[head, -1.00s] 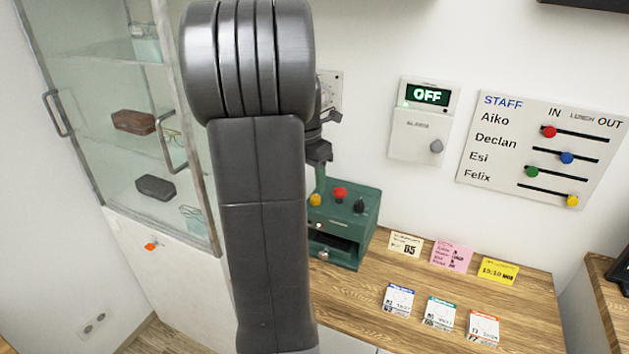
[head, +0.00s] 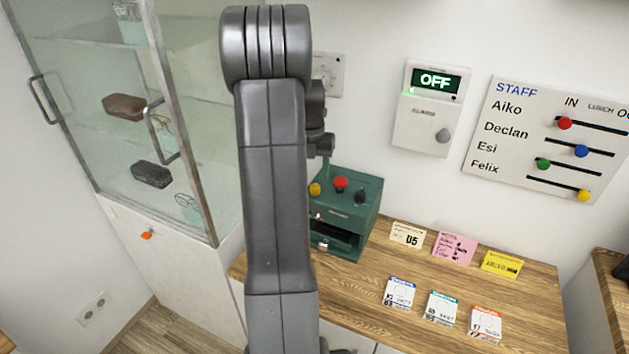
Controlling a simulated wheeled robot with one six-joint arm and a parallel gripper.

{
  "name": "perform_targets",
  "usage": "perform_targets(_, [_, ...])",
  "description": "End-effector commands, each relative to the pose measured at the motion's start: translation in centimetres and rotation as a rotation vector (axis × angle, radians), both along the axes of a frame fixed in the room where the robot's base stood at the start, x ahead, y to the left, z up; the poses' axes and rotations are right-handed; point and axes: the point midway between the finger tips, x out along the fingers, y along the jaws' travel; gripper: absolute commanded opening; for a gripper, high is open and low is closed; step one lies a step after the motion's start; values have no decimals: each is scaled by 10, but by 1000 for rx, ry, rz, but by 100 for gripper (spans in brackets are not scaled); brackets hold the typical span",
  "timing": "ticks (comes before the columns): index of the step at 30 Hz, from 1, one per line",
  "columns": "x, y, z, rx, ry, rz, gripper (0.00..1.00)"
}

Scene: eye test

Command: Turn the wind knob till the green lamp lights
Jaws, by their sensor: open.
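A green box (head: 368,222) stands on the wooden counter against the wall. On its top are a yellow knob (head: 315,189), a red knob (head: 340,183) and a black knob (head: 360,196). A round grey knob (head: 323,243) is low on its front. I cannot read which knob is for winding. A small light spot shows on its front at the left, but no lit green lamp is clear there. My gripper (head: 321,145) is mostly hidden behind my arm. Its dark end shows above the box's left part, apart from the knobs and holding nothing I can see.
A wall panel (head: 414,133) shows OFF and has a grey knob. A dial plate (head: 331,72) is partly behind my arm. The staff board (head: 510,150) hangs right. Cards lie on the counter (head: 375,290). A glass cabinet (head: 85,75) stands left.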

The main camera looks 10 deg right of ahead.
Motion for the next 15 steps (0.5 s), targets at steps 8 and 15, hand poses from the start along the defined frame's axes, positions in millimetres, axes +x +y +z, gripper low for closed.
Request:
perform_targets(8, [-1,-2,-41,0,2,-1,50])
perform_targets(15, [-1,-2,-49,0,-1,-1,50])
